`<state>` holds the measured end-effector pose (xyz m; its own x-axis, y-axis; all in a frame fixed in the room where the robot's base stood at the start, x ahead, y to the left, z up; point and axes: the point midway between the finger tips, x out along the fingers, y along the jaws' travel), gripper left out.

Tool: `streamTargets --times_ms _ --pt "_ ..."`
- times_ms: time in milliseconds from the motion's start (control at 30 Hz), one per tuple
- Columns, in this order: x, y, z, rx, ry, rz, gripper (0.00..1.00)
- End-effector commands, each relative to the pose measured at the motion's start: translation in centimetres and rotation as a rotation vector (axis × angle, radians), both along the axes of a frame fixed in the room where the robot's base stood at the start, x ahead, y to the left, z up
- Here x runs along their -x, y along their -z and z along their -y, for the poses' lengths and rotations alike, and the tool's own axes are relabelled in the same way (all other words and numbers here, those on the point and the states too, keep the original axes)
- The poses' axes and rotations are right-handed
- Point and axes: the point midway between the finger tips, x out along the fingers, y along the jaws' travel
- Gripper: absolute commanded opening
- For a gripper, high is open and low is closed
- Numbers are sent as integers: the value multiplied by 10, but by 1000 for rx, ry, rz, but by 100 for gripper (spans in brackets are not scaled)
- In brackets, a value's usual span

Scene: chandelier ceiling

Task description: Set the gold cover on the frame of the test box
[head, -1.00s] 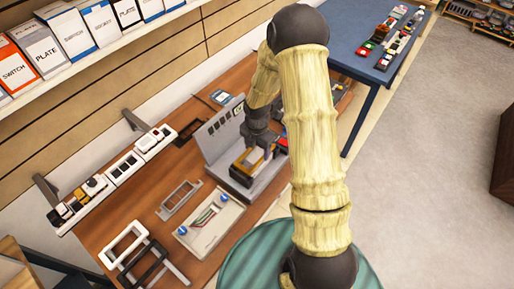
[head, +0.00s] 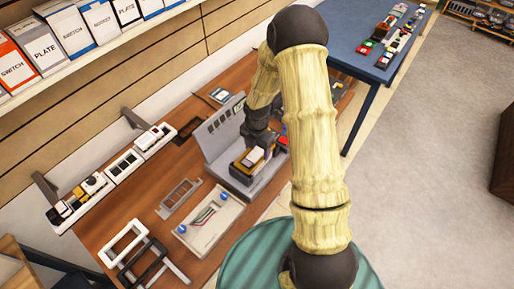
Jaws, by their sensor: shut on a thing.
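The test box is a grey stand (head: 222,128) with an upright back panel and a low base, standing on the wooden bench. On its base is a small dark unit with a yellow-orange edge, which I take for the frame. My gripper (head: 259,148) points down over this unit and is shut on a small pale gold piece, apparently the gold cover (head: 252,157). The cover is at or just above the frame; I cannot tell whether they touch. My fingertips are small here and partly hidden by the gripper body.
A light tray (head: 208,222) with blue-marked corners lies left of the test box on the wooden bench (head: 118,205). A grey frame (head: 178,198), a white frame (head: 122,243) and a rail of switches (head: 125,168) lie further left. A blue table (head: 355,62) stands behind.

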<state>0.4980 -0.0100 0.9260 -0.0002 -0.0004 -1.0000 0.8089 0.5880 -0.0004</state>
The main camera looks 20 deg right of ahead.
Motion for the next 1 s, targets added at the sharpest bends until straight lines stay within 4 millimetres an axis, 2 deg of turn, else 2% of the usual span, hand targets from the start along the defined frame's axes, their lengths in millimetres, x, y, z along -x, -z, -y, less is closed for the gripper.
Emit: streamTargets --times_ms 333,367,467,500,767,1000 --pt "0 1 0 -1 0 1 41" --pt "0 1 0 -1 0 1 67" --pt "0 1 0 0 0 0 86" --pt "0 1 0 0 0 0 88" --pt "0 0 0 0 0 0 88" --pt "0 -13 0 -1 0 1 88"
